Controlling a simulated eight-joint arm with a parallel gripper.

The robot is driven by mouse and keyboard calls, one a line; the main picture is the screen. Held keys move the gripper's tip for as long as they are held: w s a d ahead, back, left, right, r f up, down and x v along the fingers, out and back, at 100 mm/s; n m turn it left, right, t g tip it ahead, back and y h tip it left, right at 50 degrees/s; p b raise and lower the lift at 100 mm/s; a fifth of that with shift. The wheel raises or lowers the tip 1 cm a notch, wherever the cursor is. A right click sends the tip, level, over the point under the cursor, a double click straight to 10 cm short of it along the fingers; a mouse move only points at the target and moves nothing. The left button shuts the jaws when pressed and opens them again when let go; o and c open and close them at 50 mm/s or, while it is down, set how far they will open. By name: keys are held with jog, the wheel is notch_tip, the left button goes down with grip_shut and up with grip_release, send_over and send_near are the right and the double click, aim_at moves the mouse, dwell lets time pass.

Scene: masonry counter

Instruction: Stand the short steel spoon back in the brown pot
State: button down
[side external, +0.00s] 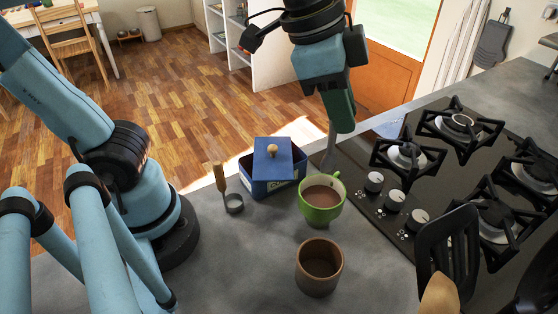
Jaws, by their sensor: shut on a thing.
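The brown pot (319,284) stands upright and open at the front middle of the counter, and no utensil shows standing in it. My gripper (339,126) points down above the back of the counter, behind the green mug and well behind the pot. It is shut on a thin grey steel piece, which looks like the short steel spoon (330,148). The spoon hangs down from the jaws, roughly upright. Its lower end is near the blue box and the mug; I cannot tell whether it touches the counter. The green jaw hides its upper part.
A green mug (319,214) of brown drink stands between gripper and pot. A blue box (262,184) with a knobbed lid is left of it, then a wooden-handled tool (222,180). A hob (440,170) is right; a black spatula (450,240) rises at front right.

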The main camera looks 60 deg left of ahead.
jog(key=s+d+f, duration=0.3)
jog(key=s+d, duration=0.3)
jog(key=d, duration=0.2)
notch_tip(320, 180, down, 10)
jog(key=shift+s+g+h, duration=0.2)
jog(key=shift+g+h, duration=0.1)
jog(key=shift+h, duration=0.1)
dwell(0.6)
jog(key=shift+f, duration=0.15)
dwell(0.5)
dwell(0.4)
jog(key=c, duration=0.6)
grip_release()
jog(key=shift+o, duration=0.2)
notch_tip(320, 180, up, 7)
dwell(0.8)
